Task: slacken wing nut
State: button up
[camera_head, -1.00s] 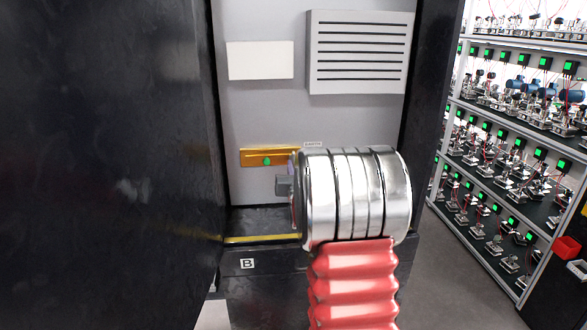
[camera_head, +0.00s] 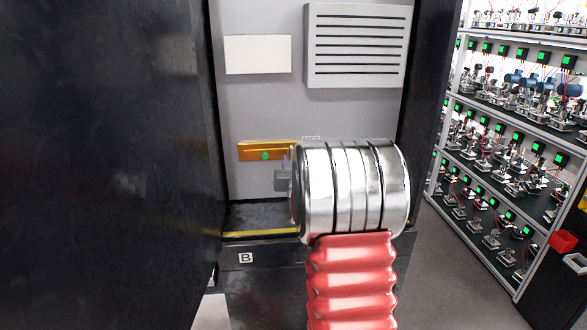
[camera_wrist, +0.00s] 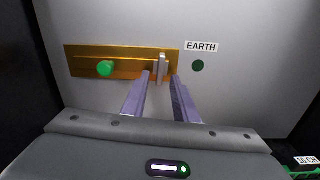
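A silver upright piece that looks like the wing nut (camera_wrist: 162,70) stands at the right part of a brass bar (camera_wrist: 88,66) on the grey panel. A green knob (camera_wrist: 105,68) sits on the bar's left part. In the wrist view my gripper (camera_wrist: 160,76) is open, with one finger on each side of the silver piece and gaps showing. I cannot tell how deep the tips reach. In the head view the brass bar (camera_head: 266,149) and green knob (camera_head: 265,155) show, but my wrist hides the bar's right end and the wing nut.
An EARTH label (camera_wrist: 201,47) sits above a dark round hole (camera_wrist: 198,66), right of the bar. A large black panel (camera_head: 100,160) fills the left. A ledge with a yellow strip (camera_head: 262,233) lies below. Shelves of equipment (camera_head: 520,110) stand at right, beyond open floor.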

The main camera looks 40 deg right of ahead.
jog(key=v, duration=1.3)
jog(key=shift+s+a, duration=0.25)
jog(key=shift+s, duration=0.1)
